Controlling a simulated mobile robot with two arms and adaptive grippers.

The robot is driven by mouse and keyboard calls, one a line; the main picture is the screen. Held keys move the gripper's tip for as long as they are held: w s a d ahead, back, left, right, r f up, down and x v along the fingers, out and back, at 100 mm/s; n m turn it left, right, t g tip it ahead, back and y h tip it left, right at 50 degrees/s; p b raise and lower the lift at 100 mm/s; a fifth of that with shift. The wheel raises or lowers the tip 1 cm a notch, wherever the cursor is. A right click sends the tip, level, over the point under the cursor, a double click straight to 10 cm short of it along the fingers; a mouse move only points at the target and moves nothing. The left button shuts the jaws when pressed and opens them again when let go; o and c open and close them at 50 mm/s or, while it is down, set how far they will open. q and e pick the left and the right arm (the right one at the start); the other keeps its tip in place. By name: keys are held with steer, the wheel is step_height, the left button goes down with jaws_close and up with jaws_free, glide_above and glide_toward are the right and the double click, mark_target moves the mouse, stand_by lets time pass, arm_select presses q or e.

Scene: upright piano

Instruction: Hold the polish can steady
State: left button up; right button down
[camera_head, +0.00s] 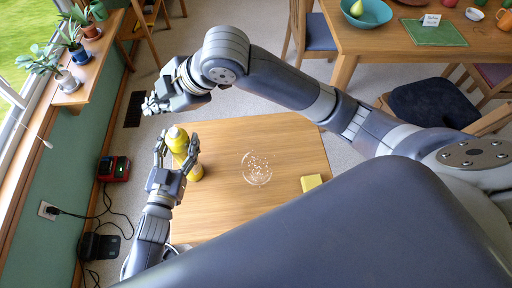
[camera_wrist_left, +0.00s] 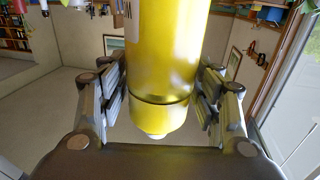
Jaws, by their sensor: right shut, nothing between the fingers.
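The yellow polish can (camera_head: 178,138) is at the left end of the low wooden table in the head view. My left gripper (camera_head: 177,147) has its fingers on both sides of the can. In the left wrist view the can (camera_wrist_left: 165,55) fills the gap between the finger pads, and a narrower end with a pale tip shows below a dark seam. My left gripper (camera_wrist_left: 162,85) looks shut on it. Whether the can touches the table is unclear. My right gripper (camera_head: 152,104) is shut and empty, just beyond the can and apart from it.
The low wooden table (camera_head: 232,206) carries a ring of white specks (camera_head: 257,168) and a yellow sponge-like block (camera_head: 311,183). A plant shelf (camera_head: 90,70) runs along the left wall. A red device (camera_head: 114,168) and cables lie on the floor. A dining table (camera_head: 390,38) stands behind.

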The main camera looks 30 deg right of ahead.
arm_select(q)
steer(key=shift+o, duration=0.2)
steer(key=shift+s, duration=0.1)
steer(key=v, duration=1.2)
